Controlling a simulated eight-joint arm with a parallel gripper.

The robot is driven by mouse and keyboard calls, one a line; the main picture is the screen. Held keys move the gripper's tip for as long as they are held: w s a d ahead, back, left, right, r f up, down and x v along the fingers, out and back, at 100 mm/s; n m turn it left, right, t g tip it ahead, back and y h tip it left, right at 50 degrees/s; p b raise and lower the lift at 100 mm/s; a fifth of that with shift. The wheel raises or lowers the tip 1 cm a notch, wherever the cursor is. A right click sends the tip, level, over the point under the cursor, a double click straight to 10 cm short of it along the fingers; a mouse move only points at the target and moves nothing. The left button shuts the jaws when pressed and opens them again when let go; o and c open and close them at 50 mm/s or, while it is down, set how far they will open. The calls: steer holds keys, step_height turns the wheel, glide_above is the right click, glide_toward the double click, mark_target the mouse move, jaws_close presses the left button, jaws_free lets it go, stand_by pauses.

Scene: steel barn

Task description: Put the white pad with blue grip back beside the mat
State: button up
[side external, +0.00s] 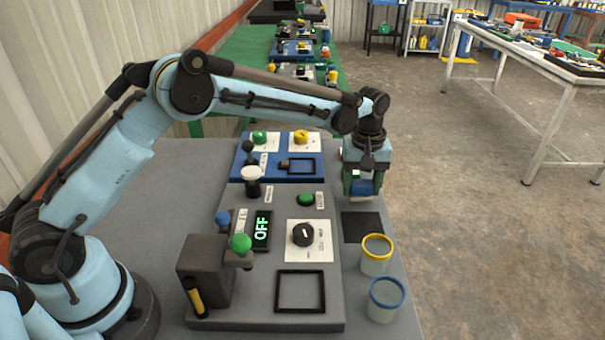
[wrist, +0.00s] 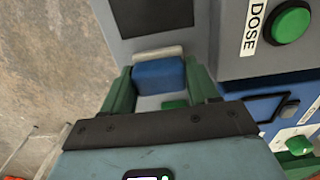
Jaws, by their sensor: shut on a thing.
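My gripper (side external: 364,178) points down over the right edge strip of the grey table, just behind the black mat (side external: 362,227). Its green fingers are shut on the blue grip (wrist: 158,77) of the white pad. The white pad (wrist: 158,53) shows as a pale strip past the grip in the wrist view, and low under the fingers in the side view (side external: 360,199). I cannot tell whether the pad touches the table. The mat is bare and also shows at the top of the wrist view (wrist: 150,15).
A grey panel with a green button (side external: 306,199), black knob (side external: 303,234) and OFF display (side external: 262,231) stands left of the mat. A yellow-rimmed cup (side external: 376,262) and blue-rimmed cup (side external: 384,300) stand in front. A blue panel (side external: 275,168) is behind.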

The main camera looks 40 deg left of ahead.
steer(key=shift+f, duration=0.85)
steer(key=shift+f, duration=0.1)
steer(key=o, duration=1.1)
